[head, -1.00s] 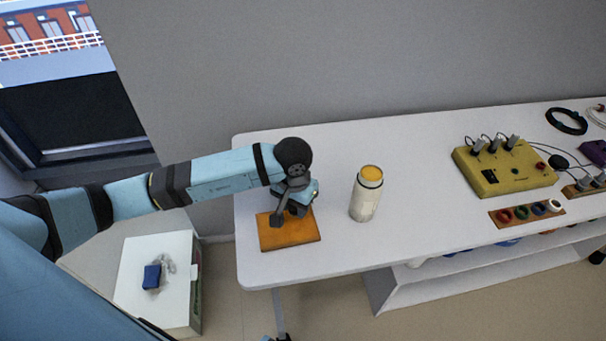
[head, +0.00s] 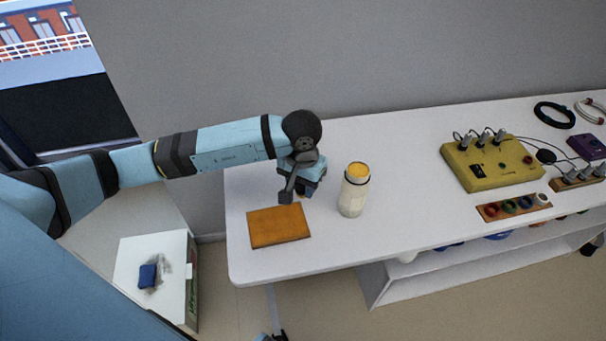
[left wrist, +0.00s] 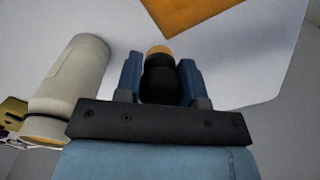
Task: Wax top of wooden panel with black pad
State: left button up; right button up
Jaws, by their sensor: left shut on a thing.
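The wooden panel (head: 279,228) is a flat orange-brown board lying near the table's left front corner. Its edge shows at the top of the left wrist view (left wrist: 195,12). My left gripper (head: 308,180) is above the table just behind the panel's right back corner, left of the jar. In the left wrist view its blue fingers (left wrist: 160,78) are shut on the black pad (left wrist: 159,84), which has a yellow-orange end. The pad is not clearly seen in the head view. My right gripper is not in view.
A cream jar (head: 352,198) with a yellow-orange top stands close right of my left gripper. A yellow box with cables (head: 490,165) and a strip of coloured rings (head: 513,207) are further right. A blue block (head: 148,276) lies on a low white box (head: 130,262).

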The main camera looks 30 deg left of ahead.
pick_arm(q)
jog(key=shift+r+p, duration=0.4)
jog(key=shift+r, duration=1)
